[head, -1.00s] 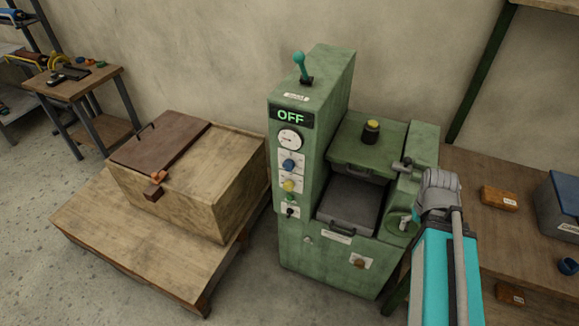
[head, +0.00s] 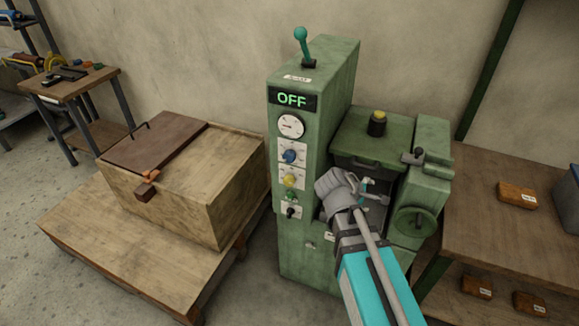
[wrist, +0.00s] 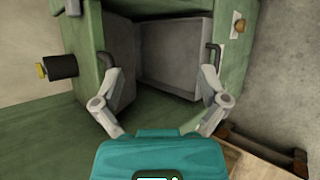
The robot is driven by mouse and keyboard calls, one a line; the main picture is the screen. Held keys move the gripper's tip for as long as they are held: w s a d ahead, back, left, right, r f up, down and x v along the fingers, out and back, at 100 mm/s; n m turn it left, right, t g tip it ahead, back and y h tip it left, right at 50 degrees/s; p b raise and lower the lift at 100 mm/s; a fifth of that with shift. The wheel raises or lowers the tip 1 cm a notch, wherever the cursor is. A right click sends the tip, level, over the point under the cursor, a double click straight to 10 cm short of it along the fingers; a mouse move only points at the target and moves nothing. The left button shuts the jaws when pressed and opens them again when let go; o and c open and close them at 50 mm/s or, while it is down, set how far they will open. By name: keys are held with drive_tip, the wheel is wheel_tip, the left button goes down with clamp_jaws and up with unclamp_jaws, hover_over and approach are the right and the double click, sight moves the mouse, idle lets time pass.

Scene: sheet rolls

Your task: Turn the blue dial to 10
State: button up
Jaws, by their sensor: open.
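The blue dial (head: 291,156) is on a white plate on the front of the green machine's tall column, below the round gauge (head: 291,126) and above a yellow dial (head: 290,180). Its setting is too small to read. My gripper (head: 368,188) is in front of the machine's tray opening, to the right of the dial and lower, apart from it. In the wrist view the two fingers (wrist: 160,75) are spread with nothing between them, facing the grey tray (wrist: 172,55). The blue dial does not show in the wrist view.
The column display (head: 292,98) reads OFF, with a teal-handled lever (head: 302,48) on top. A green handwheel (head: 415,222) juts out at the right. A wooden box (head: 190,185) stands on a low platform at the left. A wooden bench (head: 490,225) is at the right.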

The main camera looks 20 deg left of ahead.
drive_tip(key=a+n+t+y+b, duration=0.1)
drive_tip(key=a+n+t+b, duration=0.65)
drive_tip(key=a, duration=0.65)
drive_tip(key=n+t+y+b, duration=0.3)
drive_tip(key=n+y, duration=0.1)
drive_tip(key=n, duration=0.6)
approach(287, 159)
drive_tip(key=s, duration=0.3)
drive_tip(key=shift+w+a+r, duration=0.1)
drive_tip(key=shift+w+r, duration=0.1)
drive_tip(key=shift+w+m, duration=0.15)
drive_tip(key=shift+m, duration=0.1)
drive_tip(key=w, duration=0.9)
drive_tip(key=w+d, duration=0.1)
drive_tip(key=w, duration=0.3)
drive_tip(key=shift+w, duration=0.3)
drive_tip(key=shift+c, duration=0.3)
drive_tip(key=c, duration=1.1)
